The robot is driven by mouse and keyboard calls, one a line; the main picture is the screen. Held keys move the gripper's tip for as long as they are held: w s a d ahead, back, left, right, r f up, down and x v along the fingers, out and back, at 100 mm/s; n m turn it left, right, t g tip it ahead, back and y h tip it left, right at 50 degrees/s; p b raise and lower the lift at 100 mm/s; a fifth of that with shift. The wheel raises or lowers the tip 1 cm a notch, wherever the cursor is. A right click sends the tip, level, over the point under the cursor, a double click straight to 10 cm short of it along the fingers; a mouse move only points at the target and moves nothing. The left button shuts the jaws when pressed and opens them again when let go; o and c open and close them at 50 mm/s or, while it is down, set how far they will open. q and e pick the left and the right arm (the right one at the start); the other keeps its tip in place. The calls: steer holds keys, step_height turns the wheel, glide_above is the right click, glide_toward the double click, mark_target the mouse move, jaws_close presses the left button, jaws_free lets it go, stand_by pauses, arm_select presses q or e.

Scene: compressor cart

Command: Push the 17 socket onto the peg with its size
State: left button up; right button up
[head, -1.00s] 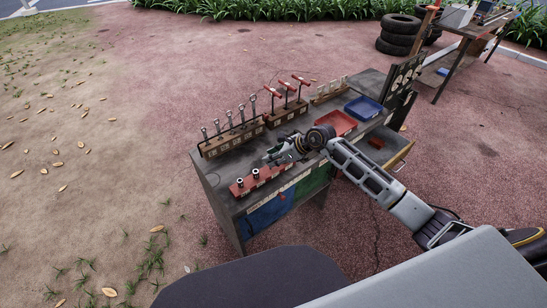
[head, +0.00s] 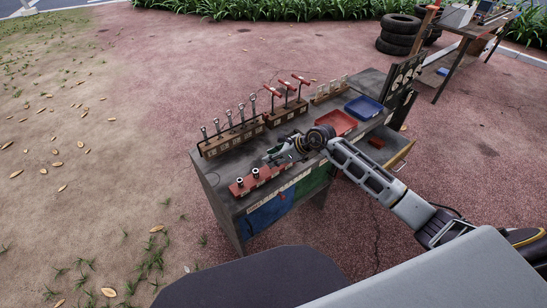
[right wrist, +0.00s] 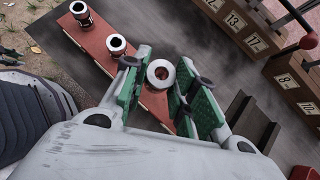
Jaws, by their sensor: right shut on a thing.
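The red socket rack (head: 238,191) lies along the front edge of the cart top. Two metal sockets stand on it, a left one (right wrist: 80,12) and a middle one (right wrist: 116,45). My right gripper (right wrist: 162,82) is shut on a third socket (right wrist: 160,72), between its green pads over the right part of the red rack (right wrist: 88,44). I see this socket from above, roughly upright. Its lower end, any peg under it and its size mark are hidden, so I cannot tell whether it is seated. My left gripper is not in view.
Behind the rack stand a wooden wrench rack (head: 232,140) and a block with red T-handles (head: 288,112). A red tray (head: 336,123) and a blue tray (head: 364,108) lie farther right. A drawer (head: 397,157) stands open at the cart's right.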

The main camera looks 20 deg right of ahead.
steer(key=shift+f+b, duration=1)
steer(key=shift+f, duration=0.35)
stand_by(0.5)
steer(key=o, duration=1.1)
steer(key=shift+o, duration=0.2)
steer(key=shift+s+d+r, duration=0.1)
steer(key=v, duration=1.1)
steer(key=shift+d+r, duration=0.15)
steer(key=shift+r, duration=0.1)
steer(key=shift+s, duration=0.15)
